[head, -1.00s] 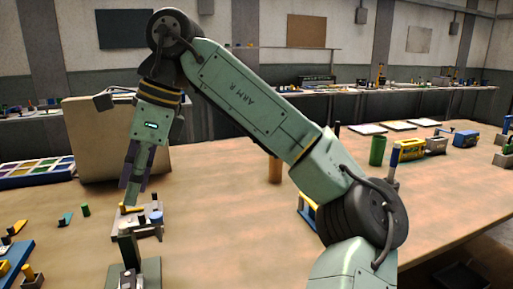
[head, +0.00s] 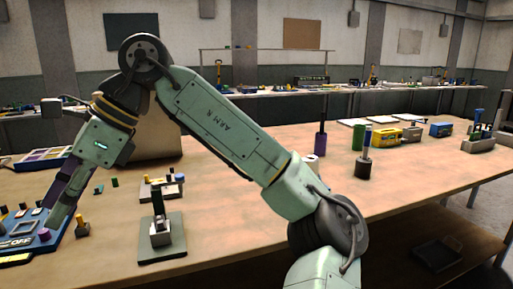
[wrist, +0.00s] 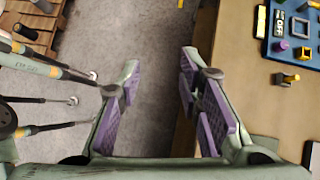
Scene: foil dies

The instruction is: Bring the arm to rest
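My gripper (head: 66,199) hangs at the left end of my raised, bent arm in the head view, close to the near left edge of the table (head: 240,215). In the wrist view its two purple-padded fingers (wrist: 155,100) stand wide apart, with only grey floor and the table edge between and below them. Nothing is held. In the head view the fingers partly cover a blue board marked OFF (head: 18,242), which also shows at the upper right of the wrist view (wrist: 282,24).
A grey-green stand (head: 162,240) and a small tray of pegs (head: 160,190) sit right of my gripper. A green cylinder (head: 358,139) and yellow boxes (head: 386,138) stand farther back. A wooden pallet (wrist: 38,25) lies on the floor. The table's middle is largely clear.

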